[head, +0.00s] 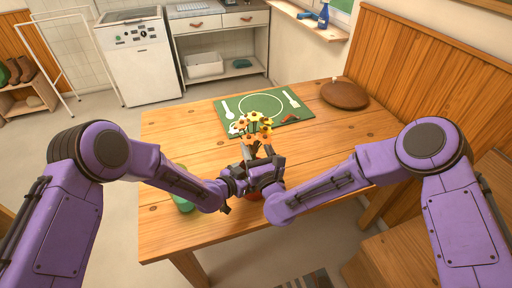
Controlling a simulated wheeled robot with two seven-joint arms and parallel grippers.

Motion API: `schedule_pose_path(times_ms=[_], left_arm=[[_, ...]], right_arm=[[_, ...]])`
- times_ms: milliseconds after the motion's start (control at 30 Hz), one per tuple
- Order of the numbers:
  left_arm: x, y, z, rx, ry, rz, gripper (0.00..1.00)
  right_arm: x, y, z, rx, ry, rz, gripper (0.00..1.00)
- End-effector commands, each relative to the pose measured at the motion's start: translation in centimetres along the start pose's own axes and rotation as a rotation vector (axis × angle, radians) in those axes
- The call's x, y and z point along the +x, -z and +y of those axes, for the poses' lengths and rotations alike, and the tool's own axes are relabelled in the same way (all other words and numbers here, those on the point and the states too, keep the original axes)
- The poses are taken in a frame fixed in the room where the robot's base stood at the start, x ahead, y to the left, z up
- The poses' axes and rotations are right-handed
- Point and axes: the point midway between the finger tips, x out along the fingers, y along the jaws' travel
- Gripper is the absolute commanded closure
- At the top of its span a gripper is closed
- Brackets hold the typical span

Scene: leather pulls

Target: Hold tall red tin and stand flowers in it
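A bunch of yellow and orange flowers (255,128) stands up just beyond my grippers, near the middle of the table. A bit of red (254,196), likely the tall red tin, shows below the grippers; most of it is hidden behind them. My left gripper (238,180) and my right gripper (264,170) are close together at this spot, with the flower heads above them. Their fingers overlap, so I cannot tell which one holds the tin or the flowers, or whether the stems are inside the tin.
A green placemat (270,99) with white cutlery shapes lies behind the flowers, a small red item (290,118) on it. A green object (181,204) is partly hidden by my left forearm.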

Motion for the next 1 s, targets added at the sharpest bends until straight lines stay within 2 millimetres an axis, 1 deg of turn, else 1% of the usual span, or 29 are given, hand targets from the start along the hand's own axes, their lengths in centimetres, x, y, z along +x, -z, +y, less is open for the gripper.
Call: schedule_pose_path(times_ms=[67, 167, 267, 400, 500, 600, 733, 1000], left_arm=[[0.0, 0.0, 0.0, 0.0, 0.001, 0.001, 0.36], [0.0, 0.0, 0.0, 0.0, 0.001, 0.001, 0.36], [0.0, 0.0, 0.0, 0.0, 0.001, 0.001, 0.36], [0.0, 0.0, 0.0, 0.0, 0.001, 0.0, 0.36], [0.0, 0.0, 0.0, 0.0, 0.001, 0.0, 0.36], [0.0, 0.0, 0.0, 0.0, 0.001, 0.001, 0.36], [0.0, 0.0, 0.0, 0.0, 0.001, 0.001, 0.36], [0.0, 0.1, -0.1, 0.0, 0.001, 0.001, 0.36]], right_arm=[[-0.2, 0.0, 0.0, 0.0, 0.0, 0.0, 0.41], [-1.5, 0.0, 0.0, 0.0, -0.002, 0.002, 0.41], [-3.9, 0.1, 0.0, 0.002, -0.002, 0.004, 0.41], [-7.6, 0.1, 0.0, 0.002, -0.002, 0.005, 0.41], [-9.8, 0.1, 0.0, 0.002, -0.002, 0.005, 0.41], [-11.2, 0.1, 0.0, 0.0, -0.002, 0.002, 0.41], [-11.9, 0.1, 0.0, 0.0, 0.0, 0.001, 0.41], [-12.0, 0.1, 0.0, 0.0, 0.0, 0.001, 0.41]])
